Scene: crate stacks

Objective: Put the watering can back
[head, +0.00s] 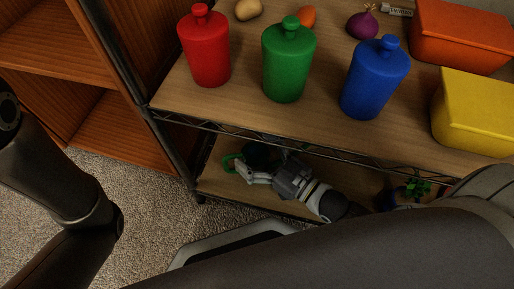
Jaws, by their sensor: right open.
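A green watering can (257,152) appears to stand on the lower shelf, mostly hidden by the upper shelf's edge and my right gripper. A bright green loop, seemingly its handle, shows at its left. My right gripper (246,172) is open on the lower shelf, with its fingers close to this loop. I cannot tell whether they touch it. My left arm comes in at the left, but its gripper is out of view.
The upper shelf (229,105) holds a red bottle (206,50), a green bottle (287,65), a blue bottle (374,80), an orange crate (458,38) and a yellow crate (476,115). Wooden shelving (55,45) is at left.

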